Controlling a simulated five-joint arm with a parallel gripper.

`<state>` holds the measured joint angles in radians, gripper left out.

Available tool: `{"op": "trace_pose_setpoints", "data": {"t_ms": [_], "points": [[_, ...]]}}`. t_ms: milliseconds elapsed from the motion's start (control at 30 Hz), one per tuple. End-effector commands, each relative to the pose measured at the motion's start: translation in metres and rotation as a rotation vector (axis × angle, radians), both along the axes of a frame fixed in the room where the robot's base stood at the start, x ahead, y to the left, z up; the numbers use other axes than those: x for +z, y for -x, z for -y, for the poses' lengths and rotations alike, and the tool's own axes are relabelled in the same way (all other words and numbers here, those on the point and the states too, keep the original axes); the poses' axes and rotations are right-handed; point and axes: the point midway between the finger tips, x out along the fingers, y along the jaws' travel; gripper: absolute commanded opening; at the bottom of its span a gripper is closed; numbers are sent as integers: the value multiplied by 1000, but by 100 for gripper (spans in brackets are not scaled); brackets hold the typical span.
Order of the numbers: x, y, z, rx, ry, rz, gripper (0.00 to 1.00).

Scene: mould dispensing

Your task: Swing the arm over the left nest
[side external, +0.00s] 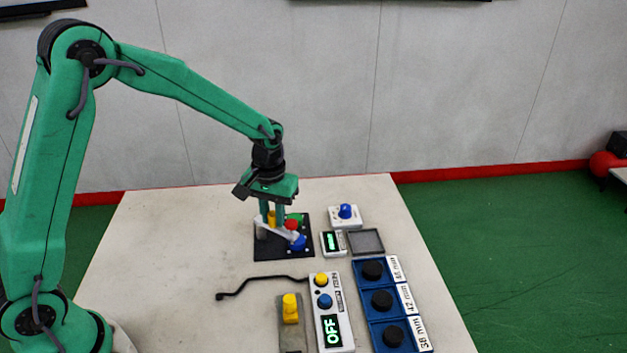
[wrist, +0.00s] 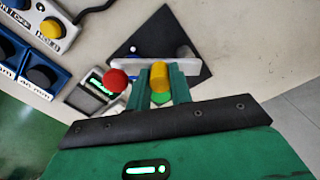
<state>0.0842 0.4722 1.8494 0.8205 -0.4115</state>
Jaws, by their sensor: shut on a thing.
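A fixture on a black plate (side external: 262,250) carries a white arm (side external: 277,231), a grey post, and red (side external: 291,225), green (side external: 295,217) and blue (side external: 298,243) parts. My gripper (side external: 271,214) points down over it. In the wrist view my gripper (wrist: 160,84) is shut on a yellow cylinder (wrist: 160,74), which stands by the white arm (wrist: 125,60). The nests are hard to make out, and I cannot tell which one the arm is over.
A controller (side external: 333,330) reading OFF stands in front, beside a yellow piece (side external: 290,308) on a grey base. A blue tray (side external: 363,318) with black discs is at the right. A green-lit display (side external: 333,242), dark pad (side external: 366,242) and blue-knobbed box (side external: 345,213) flank the plate. The table's left is clear.

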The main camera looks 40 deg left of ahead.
Motion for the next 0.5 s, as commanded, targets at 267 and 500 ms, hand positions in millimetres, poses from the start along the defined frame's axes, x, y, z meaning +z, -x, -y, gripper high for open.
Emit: {"op": "trace_pose_setpoints", "data": {"t_ms": [267, 500], "points": [[1, -8, -1, 177, 1, 1, 0], [1, -10, -2, 241, 1, 1, 0]]}}
